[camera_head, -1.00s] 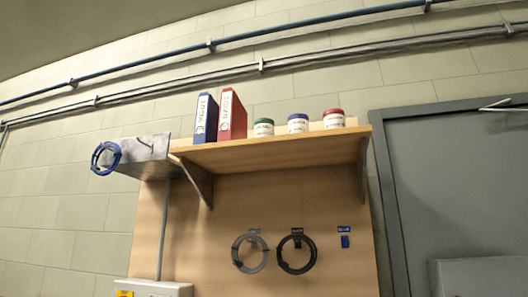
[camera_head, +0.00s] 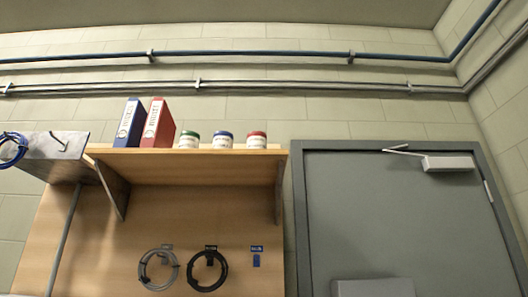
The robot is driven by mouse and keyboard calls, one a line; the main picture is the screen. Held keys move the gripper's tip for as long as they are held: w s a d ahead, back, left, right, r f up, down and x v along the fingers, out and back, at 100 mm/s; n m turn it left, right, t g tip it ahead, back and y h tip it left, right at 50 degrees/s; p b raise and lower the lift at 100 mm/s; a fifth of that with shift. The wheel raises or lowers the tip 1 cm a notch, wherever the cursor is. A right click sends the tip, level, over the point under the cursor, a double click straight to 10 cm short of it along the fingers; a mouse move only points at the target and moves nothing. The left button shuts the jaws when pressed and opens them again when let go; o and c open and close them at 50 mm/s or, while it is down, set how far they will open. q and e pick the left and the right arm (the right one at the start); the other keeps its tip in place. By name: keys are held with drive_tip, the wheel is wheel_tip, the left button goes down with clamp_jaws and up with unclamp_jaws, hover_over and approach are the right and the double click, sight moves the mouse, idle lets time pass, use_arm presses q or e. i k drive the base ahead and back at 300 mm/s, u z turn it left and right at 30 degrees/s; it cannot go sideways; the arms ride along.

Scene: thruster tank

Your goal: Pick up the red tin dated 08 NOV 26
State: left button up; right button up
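A tin with a red lid (camera_head: 257,140) stands upright at the right end of the wooden shelf (camera_head: 190,165), high on the wall. It has a pale label whose date is too small to read. A blue-lidded tin (camera_head: 225,140) and a green-lidded tin (camera_head: 190,140) stand to its left in a row. Neither of my grippers shows in the view.
A blue binder (camera_head: 129,122) and a red binder (camera_head: 158,123) stand left of the tins. A grey bracket box with a blue cable coil (camera_head: 11,149) is at far left. Cable coils (camera_head: 207,271) hang below the shelf. A grey door (camera_head: 400,215) is at right.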

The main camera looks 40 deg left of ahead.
sight(255, 140)
drive_tip(key=z, duration=0.45)
drive_tip(key=k, duration=0.9)
drive_tip(key=u, duration=1.95)
drive_tip(key=i, duration=0.5)
drive_tip(key=z, duration=0.05)
